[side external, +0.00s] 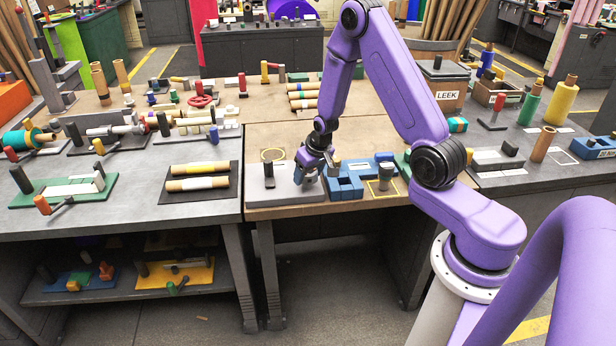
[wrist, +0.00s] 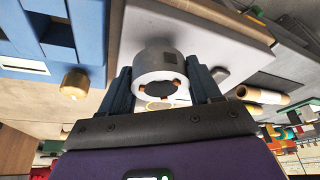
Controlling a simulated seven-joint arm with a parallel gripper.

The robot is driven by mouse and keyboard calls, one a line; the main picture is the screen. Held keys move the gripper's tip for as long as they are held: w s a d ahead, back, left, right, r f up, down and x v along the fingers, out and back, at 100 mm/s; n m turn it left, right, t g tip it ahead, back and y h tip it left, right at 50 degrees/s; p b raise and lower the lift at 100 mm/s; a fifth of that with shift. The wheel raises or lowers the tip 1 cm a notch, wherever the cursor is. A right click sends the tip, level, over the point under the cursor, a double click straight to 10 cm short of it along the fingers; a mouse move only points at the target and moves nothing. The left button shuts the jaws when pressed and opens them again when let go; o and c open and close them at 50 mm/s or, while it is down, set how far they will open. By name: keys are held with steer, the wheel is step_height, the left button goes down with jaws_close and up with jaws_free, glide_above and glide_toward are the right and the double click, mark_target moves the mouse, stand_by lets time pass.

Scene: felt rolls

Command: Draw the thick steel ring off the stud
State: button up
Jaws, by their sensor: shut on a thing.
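My gripper (side external: 308,172) is low over a light grey base plate (side external: 262,193) near the front edge of the middle bench. In the wrist view, the thick pale steel ring (wrist: 143,88) sits between my two fingers, which are closed on its sides. Its hole faces the camera and looks dark, with small brownish patches inside. The grey plate (wrist: 220,40) lies behind it. I cannot tell whether a stud is inside the ring or how far along it the ring sits.
A dark upright post (side external: 268,170) stands on the plate's left part, close to my gripper. Two tan rolls (side external: 198,184) lie on a dark mat at left.

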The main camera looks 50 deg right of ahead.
steer(key=shift+r, duration=0.95)
stand_by(0.5)
steer(key=shift+r, duration=2.25)
